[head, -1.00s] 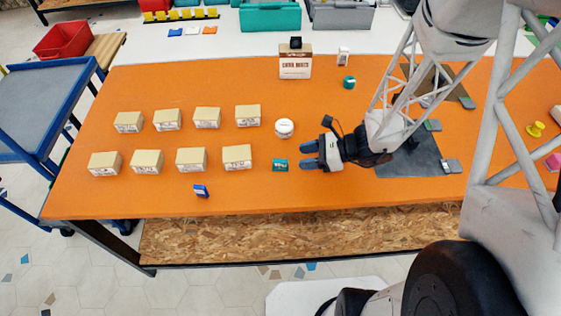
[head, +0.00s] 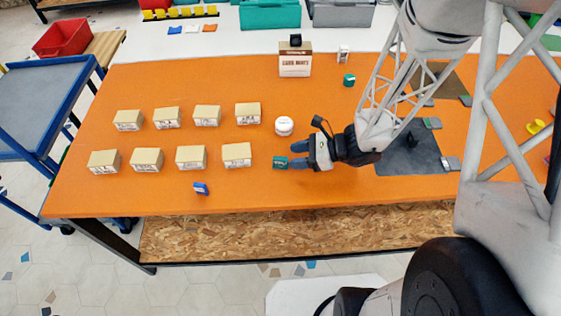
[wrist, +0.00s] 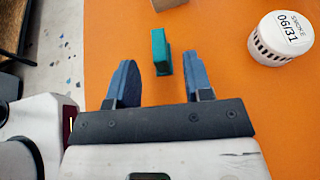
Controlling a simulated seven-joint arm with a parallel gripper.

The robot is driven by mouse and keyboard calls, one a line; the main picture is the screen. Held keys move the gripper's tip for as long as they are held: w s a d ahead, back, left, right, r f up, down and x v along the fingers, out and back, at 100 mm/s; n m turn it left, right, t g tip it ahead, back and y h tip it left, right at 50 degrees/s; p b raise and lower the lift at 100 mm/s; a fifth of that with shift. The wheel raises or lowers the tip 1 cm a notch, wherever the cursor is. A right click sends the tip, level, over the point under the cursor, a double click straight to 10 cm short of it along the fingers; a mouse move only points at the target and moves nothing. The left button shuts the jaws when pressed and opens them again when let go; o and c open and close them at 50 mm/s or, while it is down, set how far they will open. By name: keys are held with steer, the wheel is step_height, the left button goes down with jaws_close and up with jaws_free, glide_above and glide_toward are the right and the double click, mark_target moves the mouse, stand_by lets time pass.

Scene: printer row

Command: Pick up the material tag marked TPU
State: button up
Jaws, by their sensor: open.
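A small teal tag (head: 280,163) stands on the orange table with pale marking on its front, too small to read for certain. In the wrist view the teal tag (wrist: 160,50) stands edge-on, ahead of and between the two blue fingertips, with gaps on both sides. My gripper (head: 298,156) is open and empty, just right of the tag in the head view; it also shows in the wrist view (wrist: 160,72). A blue tag (head: 201,189) lies near the table's front edge; its marking is unreadable.
Several tan labelled boxes (head: 237,155) stand in two rows to the left. A round white smoke detector (head: 284,126) stands close behind the teal tag. A dark grey mat (head: 410,158) lies under my arm. The table's front strip is mostly clear.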

mark_target(278, 158)
steer(key=shift+a, duration=0.1)
steer(key=shift+x, duration=2.5)
steer(key=shift+r, duration=0.1)
steer(key=shift+c, duration=0.3)
jaws_close()
steer(key=shift+r, duration=0.2)
steer(key=shift+r, duration=0.8)
steer(key=shift+s+r, duration=0.2)
steer(key=shift+r, duration=0.65)
steer(key=s+d, duration=0.2)
steer(key=s, duration=0.5)
steer(key=s+d+r, duration=0.1)
steer(key=s+d, duration=0.1)
steer(key=s, duration=0.5)
steer(key=shift+s+d+r, duration=0.15)
steer(key=shift+s+d, duration=0.25)
